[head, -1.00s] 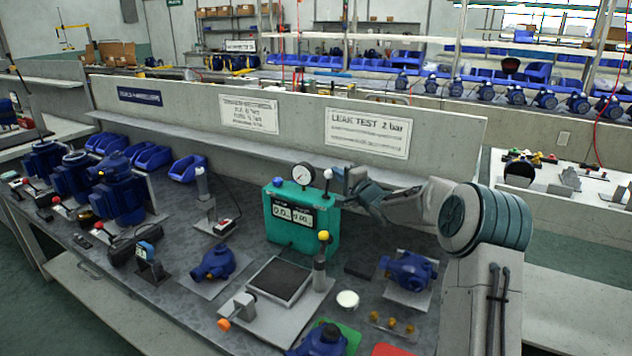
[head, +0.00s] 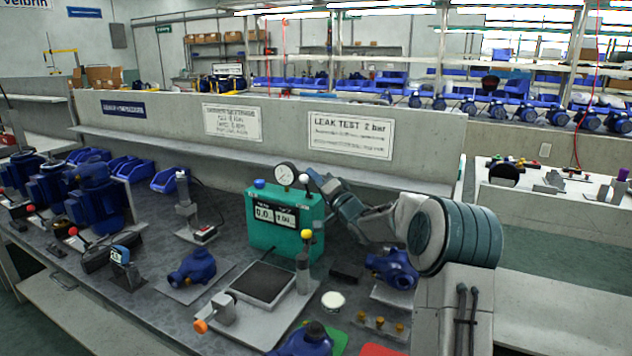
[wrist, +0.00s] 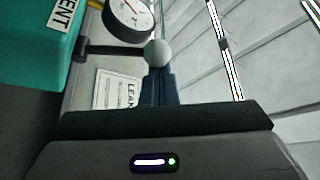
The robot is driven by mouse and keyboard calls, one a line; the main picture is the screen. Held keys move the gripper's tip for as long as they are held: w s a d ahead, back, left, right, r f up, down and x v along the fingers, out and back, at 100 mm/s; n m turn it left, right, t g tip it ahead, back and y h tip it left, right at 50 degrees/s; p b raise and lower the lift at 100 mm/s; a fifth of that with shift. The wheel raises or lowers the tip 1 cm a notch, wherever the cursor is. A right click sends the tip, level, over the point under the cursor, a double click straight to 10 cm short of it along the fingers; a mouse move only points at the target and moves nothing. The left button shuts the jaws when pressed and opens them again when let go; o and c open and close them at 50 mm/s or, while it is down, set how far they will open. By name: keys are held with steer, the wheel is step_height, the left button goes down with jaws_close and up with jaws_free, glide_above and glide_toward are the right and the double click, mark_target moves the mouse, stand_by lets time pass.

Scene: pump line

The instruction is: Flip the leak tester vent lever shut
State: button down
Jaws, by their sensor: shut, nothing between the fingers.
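The leak tester is a green box (head: 272,238) with a display and a round gauge (head: 285,174) on top. Its vent lever, a dark rod with a white ball knob (head: 304,178), stands roughly upright at the box's right end. In the wrist view the white ball (wrist: 157,53) ends a dark rod reaching from the green box (wrist: 35,45), beside a partly visible "VENT" label (wrist: 68,12). My gripper (head: 315,174) is shut and empty at the right of the knob. Its blue-grey fingertips (wrist: 158,78) are right at the ball; I cannot tell whether they touch.
The bench's back panel (head: 270,165) rises behind. The gauge is close to my fingers.

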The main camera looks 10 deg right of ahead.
stand_by(0.5)
steer(key=v, duration=1.4)
steer(key=shift+a, duration=0.1)
steer(key=s+a+r+n+g+h+p, duration=0.2)
steer(key=s+a+g+h+p, duration=0.1)
steer(key=s, duration=0.9)
steer(key=s+a+r+n+g+h+p, duration=0.2)
steer(key=s+a+g+p, duration=0.3)
steer(key=s, duration=0.7)
steer(key=s+a+r+n+g+h+p, duration=0.2)
steer(key=s+g+p, duration=0.6)
steer(key=s, duration=0.4)
steer(key=shift+a+g+h, duration=0.4)
steer(key=shift+a+h, duration=0.5)
steer(key=shift+h, duration=0.2)
steer(key=shift+s, duration=0.1)
